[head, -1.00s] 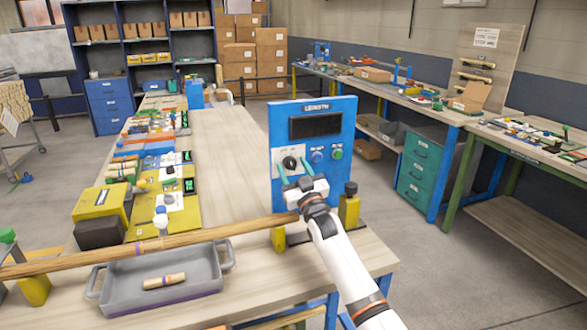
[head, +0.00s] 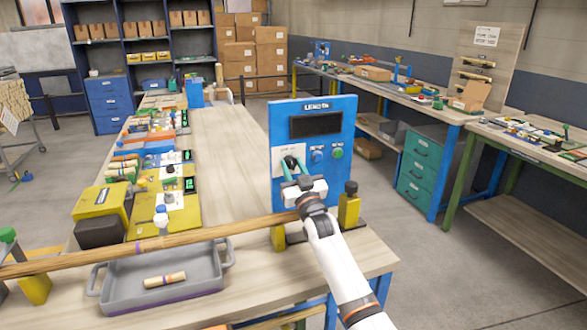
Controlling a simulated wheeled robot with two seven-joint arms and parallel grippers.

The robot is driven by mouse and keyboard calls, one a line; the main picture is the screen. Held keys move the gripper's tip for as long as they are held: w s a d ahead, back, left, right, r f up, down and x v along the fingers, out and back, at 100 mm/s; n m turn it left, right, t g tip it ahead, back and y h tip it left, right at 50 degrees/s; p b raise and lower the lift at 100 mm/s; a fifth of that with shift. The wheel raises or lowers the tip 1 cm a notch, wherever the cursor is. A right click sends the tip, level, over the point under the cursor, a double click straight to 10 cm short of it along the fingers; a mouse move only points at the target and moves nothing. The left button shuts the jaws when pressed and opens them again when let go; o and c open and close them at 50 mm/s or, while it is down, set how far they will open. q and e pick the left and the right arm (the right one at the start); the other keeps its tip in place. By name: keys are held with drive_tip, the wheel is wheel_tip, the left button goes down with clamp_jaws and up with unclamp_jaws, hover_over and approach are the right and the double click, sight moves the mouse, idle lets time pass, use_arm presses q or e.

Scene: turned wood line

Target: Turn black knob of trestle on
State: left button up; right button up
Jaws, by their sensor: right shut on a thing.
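The trestle's blue panel (head: 343,180) stands upright at the right end of the near table. It carries a dark display under a label, and a white plate (head: 281,153) with the black knob (head: 290,162). My right gripper (head: 293,170) is at the plate, its fingers shut on the black knob. The fingers and wrist hide the knob's lower part, so its exact angle is hard to tell. A blue button (head: 317,156) and a green button (head: 337,152) sit just right of the knob. My left gripper is not in view.
A long wooden rod (head: 110,255) lies across yellow supports below the panel. A grey tray (head: 200,285) with a short wooden piece (head: 165,280) is under it. Yellow fixtures (head: 100,205) and coloured parts line the table's left side. The table middle (head: 222,150) is clear.

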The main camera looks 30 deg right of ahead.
drive_tip(key=m+h, duration=0.1)
drive_tip(key=m, duration=0.1)
drive_tip(key=m+g+h+p, duration=0.1)
drive_tip(key=m, duration=0.2)
drive_tip(key=shift+a+h, duration=0.15)
drive_tip(key=shift+h, duration=0.15)
drive_tip(key=shift+m+g+h+p, duration=0.5)
drive_tip(key=shift+m+h+p, duration=0.15)
drive_tip(key=shift+m, duration=0.85)
drive_tip(key=shift+m+g+h+p, duration=0.5)
drive_tip(key=shift+m+h, duration=0.15)
drive_tip(key=shift+m, duration=0.85)
drive_tip(key=o, duration=1)
